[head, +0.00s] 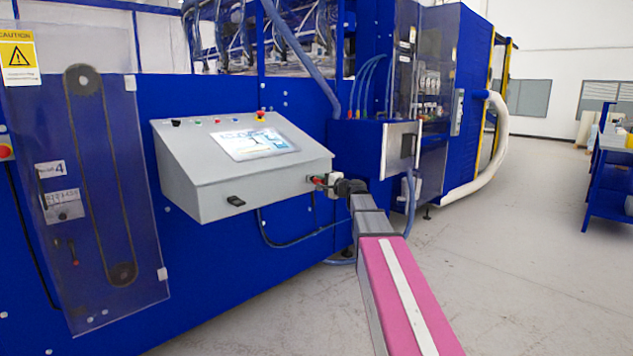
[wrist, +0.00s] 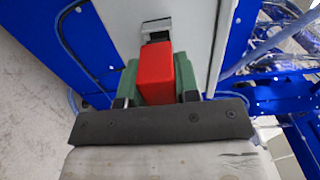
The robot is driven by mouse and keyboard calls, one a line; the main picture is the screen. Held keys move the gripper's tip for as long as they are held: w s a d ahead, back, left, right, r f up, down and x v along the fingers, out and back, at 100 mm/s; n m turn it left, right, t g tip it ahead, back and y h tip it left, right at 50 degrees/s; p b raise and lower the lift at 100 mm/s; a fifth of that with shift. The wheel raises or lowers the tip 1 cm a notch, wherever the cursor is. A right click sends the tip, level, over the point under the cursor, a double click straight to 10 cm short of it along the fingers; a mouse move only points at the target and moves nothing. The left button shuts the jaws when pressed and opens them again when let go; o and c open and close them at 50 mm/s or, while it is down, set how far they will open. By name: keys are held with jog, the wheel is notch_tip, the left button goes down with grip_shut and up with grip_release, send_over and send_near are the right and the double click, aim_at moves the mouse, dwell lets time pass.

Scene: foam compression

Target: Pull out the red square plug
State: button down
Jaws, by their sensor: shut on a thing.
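The red square plug (wrist: 155,72) is a bright red block in the middle of the wrist view. It stands between the two green finger pads of my gripper (wrist: 155,90), which is shut on it. Beyond the plug is a grey metal socket (wrist: 156,30) on the side of the grey control box. In the head view my gripper (head: 330,183) is at the right side of the control box (head: 240,165), with a small bit of red showing at its tip. Whether the plug is still seated in the socket is hard to tell.
The blue machine (head: 120,220) fills the left and centre, with a touch screen (head: 255,143) on the control box. A dark cable (head: 290,243) hangs below the box. Open grey floor (head: 530,260) lies to the right, with a blue workbench (head: 605,180) beyond.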

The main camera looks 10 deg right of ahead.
jog(key=shift+v, duration=2)
